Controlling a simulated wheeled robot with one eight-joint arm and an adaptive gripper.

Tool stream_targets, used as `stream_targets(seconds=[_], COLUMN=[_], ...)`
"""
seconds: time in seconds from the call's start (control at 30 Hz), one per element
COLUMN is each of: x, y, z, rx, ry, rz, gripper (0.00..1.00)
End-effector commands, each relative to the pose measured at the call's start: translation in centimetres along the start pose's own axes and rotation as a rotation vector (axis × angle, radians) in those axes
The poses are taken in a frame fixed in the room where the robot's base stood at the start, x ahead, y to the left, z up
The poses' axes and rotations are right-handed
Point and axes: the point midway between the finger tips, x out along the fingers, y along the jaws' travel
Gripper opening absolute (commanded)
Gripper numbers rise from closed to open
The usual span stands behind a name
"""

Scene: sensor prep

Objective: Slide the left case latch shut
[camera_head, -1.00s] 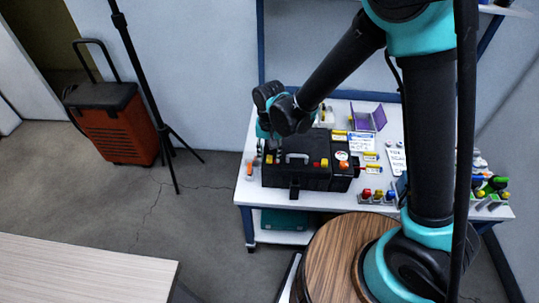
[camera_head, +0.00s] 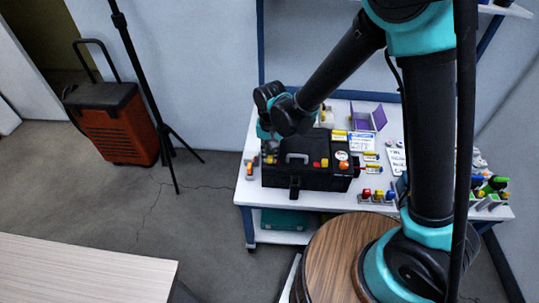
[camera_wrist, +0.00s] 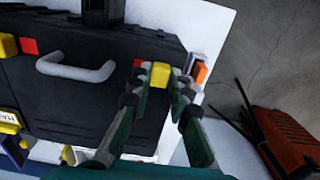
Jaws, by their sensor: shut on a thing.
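The black case (camera_head: 297,181) lies on the white table with its grey handle (camera_head: 297,157) facing up. The left latch has a yellow knob (camera_wrist: 160,75), seen between my fingertips in the wrist view. A red mark (camera_wrist: 137,63) shows beside the knob, on the handle side. My gripper (camera_wrist: 161,84) is shut on this knob, with one green finger on each side. In the head view my gripper (camera_head: 268,145) is at the case's left end and partly hides the latch. The other latch, yellow (camera_wrist: 8,45) with a red mark, lies beyond the handle.
A small orange-and-grey item (camera_wrist: 201,72) sits on the table close beside the case's left end. Yellow labels, a purple bin (camera_head: 372,115) and coloured parts crowd the table's right side. An orange wheeled case (camera_head: 115,125) and a black tripod stand on the floor left.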

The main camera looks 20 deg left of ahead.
Motion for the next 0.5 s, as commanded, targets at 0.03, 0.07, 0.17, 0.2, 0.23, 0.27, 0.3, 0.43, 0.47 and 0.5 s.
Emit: stream_targets(seconds=[0.03, 0.07, 0.17, 0.2, 0.23, 0.27, 0.3, 0.43, 0.47, 0.5], x=[0.0, 0.0, 0.0, 0.0, 0.0, 0.0, 0.0, 0.0, 0.0, 0.0], y=[0.6, 1.0, 2.3, 2.5, 2.5, 2.5, 2.5, 2.6, 2.6, 2.6], z=[0.0, 0.0, 0.0, 0.0, 0.0, 0.0, 0.0, 0.0, 0.0, 0.0], rx=[0.001, 0.002, 0.003, 0.002, 0.001, 0.000, 0.000, 0.001, 0.001, 0.001], ry=[0.000, 0.000, 0.000, 0.000, 0.000, 0.000, 0.000, 0.000, 0.000, 0.000], rz=[0.001, 0.001, 0.001, 0.001, 0.001, 0.002, 0.002, 0.004, 0.004, 0.004], gripper=[0.00, 0.00, 0.00, 0.00, 0.00, 0.00, 0.00, 0.00, 0.22, 0.27])
